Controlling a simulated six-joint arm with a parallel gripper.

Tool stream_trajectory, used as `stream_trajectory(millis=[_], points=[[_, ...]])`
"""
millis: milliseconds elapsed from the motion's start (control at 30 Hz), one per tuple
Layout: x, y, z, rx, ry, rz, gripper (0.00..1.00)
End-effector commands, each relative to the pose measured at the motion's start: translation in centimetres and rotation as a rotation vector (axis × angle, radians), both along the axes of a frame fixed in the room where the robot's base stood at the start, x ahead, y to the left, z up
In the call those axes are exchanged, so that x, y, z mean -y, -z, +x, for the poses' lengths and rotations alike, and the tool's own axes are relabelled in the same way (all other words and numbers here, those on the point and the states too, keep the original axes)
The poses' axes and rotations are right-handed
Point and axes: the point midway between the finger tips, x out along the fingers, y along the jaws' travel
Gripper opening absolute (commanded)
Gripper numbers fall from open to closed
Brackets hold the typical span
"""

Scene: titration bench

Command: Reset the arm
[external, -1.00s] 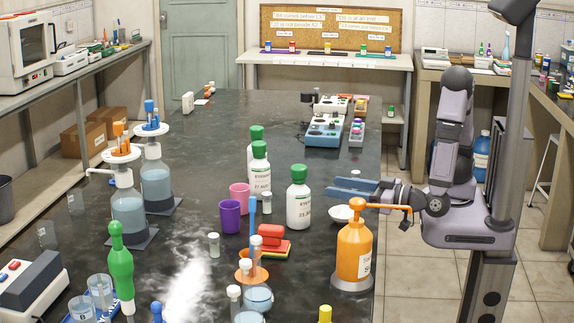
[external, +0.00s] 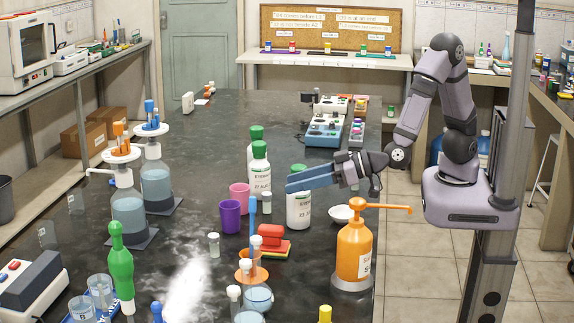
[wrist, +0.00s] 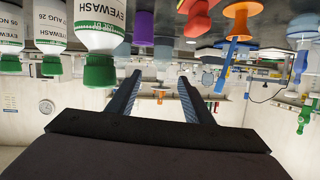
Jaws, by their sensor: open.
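My gripper (external: 289,181) is open and empty, held above the black bench with its blue fingers pointing left in the external view. It is in front of one white eyewash bottle with a green cap (external: 298,208) and covers part of it. In the wrist view, which is upside down, the two fingers (wrist: 158,80) stand wide apart with nothing between them. The eyewash bottles (wrist: 101,30) hang at upper left there.
An orange pump bottle (external: 353,250) and a white bowl (external: 342,214) stand near the bench's right edge. Purple (external: 230,216) and pink (external: 240,194) cups, a red-topped stack (external: 272,238) and a green bottle (external: 119,270) stand left of the arm. The bench's far middle is clear.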

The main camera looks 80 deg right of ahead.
Motion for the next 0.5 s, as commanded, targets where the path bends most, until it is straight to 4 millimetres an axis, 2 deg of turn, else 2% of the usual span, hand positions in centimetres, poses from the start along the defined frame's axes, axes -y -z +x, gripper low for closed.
stream_trajectory(millis=[33, 167, 267, 333, 500], points=[[0.7, -3.0, 1.5, -0.02, -0.026, -0.008, 0.47], [2.4, -6.8, 3.8, -0.083, -0.126, -0.082, 0.47], [5.1, -9.9, 5.0, -0.133, -0.191, -0.175, 0.47], [7.4, -8.3, 4.3, -0.22, -0.218, -0.218, 0.47], [13.8, -6.2, 1.1, -0.451, -0.23, -0.295, 0.47]])
